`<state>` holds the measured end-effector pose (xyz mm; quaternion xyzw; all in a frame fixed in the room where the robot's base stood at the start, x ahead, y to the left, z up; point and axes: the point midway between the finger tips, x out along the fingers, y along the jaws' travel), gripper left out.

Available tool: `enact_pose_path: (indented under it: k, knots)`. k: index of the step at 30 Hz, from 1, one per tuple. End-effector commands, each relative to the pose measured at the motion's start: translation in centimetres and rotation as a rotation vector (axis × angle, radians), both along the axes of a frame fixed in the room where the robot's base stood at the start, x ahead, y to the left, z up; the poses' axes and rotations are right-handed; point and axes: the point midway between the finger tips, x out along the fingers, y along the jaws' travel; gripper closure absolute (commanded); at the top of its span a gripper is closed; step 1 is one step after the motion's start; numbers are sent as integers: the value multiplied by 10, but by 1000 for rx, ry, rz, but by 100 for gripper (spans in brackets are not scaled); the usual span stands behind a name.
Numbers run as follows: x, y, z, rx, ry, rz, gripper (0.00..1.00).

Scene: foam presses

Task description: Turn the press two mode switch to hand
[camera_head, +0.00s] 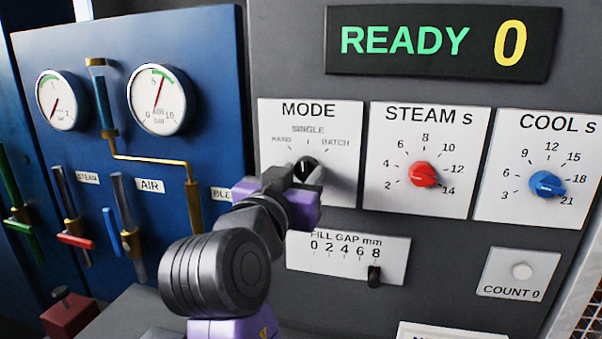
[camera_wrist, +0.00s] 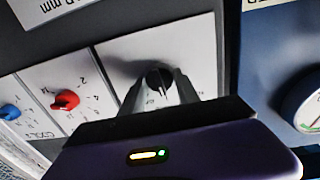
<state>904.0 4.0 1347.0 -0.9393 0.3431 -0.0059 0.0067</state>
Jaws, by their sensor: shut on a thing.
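The mode switch (camera_head: 306,168) is a black knob on a white plate marked MODE (camera_head: 338,190), with HAND at left, SINGLE at top and BATCH at right. Its white pointer line looks turned near SINGLE, but my gripper partly covers it. My gripper (camera_head: 308,174) is at the knob, its fingers shut on it from both sides. In the wrist view the black knob (camera_wrist: 159,79) sits between the two grey fingertips. The wrist view is turned, so the dial's words are not readable there.
Right of the mode plate are the red steam knob (camera_head: 423,174) and the blue cool knob (camera_head: 547,184). Below is the fill gap slider (camera_head: 375,276). A display (camera_head: 440,43) reads READY 0. A blue panel (camera_head: 215,75) with gauges and valves stands at left.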

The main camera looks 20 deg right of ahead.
Motion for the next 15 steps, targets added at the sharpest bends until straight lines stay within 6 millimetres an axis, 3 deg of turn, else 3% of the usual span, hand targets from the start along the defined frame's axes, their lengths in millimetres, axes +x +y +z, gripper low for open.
enact_pose_path:
  k: [15]
  knots:
    - [0, -1, 2, -340, 246, -1, 100]
